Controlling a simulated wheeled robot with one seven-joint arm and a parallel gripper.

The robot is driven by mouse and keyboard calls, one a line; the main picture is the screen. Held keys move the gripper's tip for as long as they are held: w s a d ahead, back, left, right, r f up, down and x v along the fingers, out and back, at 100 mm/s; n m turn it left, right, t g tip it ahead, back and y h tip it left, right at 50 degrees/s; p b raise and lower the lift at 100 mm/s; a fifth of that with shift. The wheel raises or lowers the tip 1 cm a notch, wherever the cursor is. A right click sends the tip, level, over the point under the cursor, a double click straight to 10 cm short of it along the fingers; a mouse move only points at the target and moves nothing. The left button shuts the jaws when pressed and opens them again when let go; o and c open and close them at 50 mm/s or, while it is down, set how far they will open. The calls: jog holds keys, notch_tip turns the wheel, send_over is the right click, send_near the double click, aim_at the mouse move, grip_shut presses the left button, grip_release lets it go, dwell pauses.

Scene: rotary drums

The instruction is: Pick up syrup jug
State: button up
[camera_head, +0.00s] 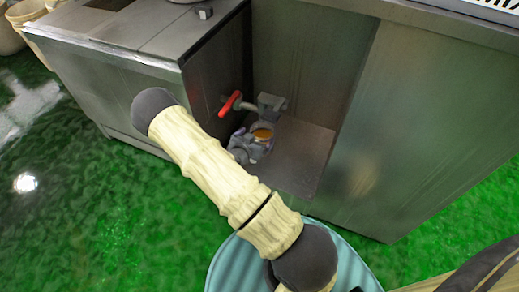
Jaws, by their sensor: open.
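The syrup jug (262,132) appears as a small round vessel with a pale rim and amber contents. It stands upright in the recess of the metal cabinet, below and right of a red-handled tap. My gripper (256,147), grey with purplish parts, is open at the near left side of the jug. It overlaps the jug's lower part in this view, so I cannot tell whether they touch. The jug's lower body and any handle are hidden. My cream-coloured arm crosses the middle of the picture and hides the links leading to the gripper.
The red-handled tap (231,103) and its grey outlet block (271,104) sit close above the jug. Metal walls (308,70) enclose the recess at the back and sides. The recess floor (305,150) is bare right of the jug. Green floor lies in front.

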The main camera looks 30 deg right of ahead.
jog(key=b+x, duration=0.1)
jog(key=x, duration=0.2)
jog(key=shift+f, duration=0.15)
jog(key=shift+w+d, duration=0.2)
jog(key=b+x, duration=0.2)
jog(key=f+b+x, duration=0.1)
jog(key=x, duration=0.1)
jog(key=shift+a+b, duration=0.15)
jog(key=shift+b, duration=0.25)
jog(key=shift+w+d, duration=0.3)
jog(key=shift+d, duration=0.15)
